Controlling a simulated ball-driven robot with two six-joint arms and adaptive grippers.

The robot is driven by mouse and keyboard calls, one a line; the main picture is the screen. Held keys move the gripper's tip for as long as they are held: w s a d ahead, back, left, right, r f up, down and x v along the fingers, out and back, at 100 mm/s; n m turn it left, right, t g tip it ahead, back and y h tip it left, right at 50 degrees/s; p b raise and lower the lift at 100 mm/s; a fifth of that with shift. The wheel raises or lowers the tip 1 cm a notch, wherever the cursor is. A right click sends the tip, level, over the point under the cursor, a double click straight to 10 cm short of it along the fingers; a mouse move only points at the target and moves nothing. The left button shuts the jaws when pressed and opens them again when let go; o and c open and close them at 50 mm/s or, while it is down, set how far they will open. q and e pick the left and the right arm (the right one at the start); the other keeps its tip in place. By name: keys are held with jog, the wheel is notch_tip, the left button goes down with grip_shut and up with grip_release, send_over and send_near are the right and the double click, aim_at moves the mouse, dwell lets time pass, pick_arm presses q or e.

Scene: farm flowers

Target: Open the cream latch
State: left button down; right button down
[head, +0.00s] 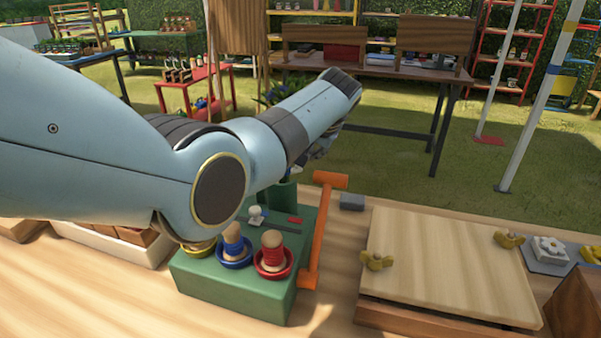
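A green box (235,288) stands on the wooden table in front of me. On its top is a small cream-white knob-like piece (257,215), perhaps the cream latch; I cannot tell whether it is open or closed. My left arm reaches in from the left, over the box. My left gripper (322,146) is beyond the wrist, above the box's far right side, and mostly hidden by my arm. I cannot see whether its fingers are apart or touch anything. My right gripper is out of view.
A blue peg (232,240) and a red peg (272,250) stand in dishes on the box. An orange handle (318,235) rises at its right side. A wooden board (450,262) with yellow wing nuts lies to the right. Bare tabletop shows between box and board.

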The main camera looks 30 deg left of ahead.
pick_arm(q)
jog(key=w+a+n+g+y+b, duration=0.1)
jog(key=w+a+n+g+b, duration=0.2)
jog(key=b, duration=0.9)
jog(key=a+n, duration=0.3)
jog(key=shift+w+a+y, duration=0.15)
jog(key=shift+w+y, duration=0.2)
jog(key=shift+y, duration=0.05)
jog(key=shift+s+p, duration=0.85)
jog(key=shift+p, duration=1.4)
jog(key=shift+f, duration=0.1)
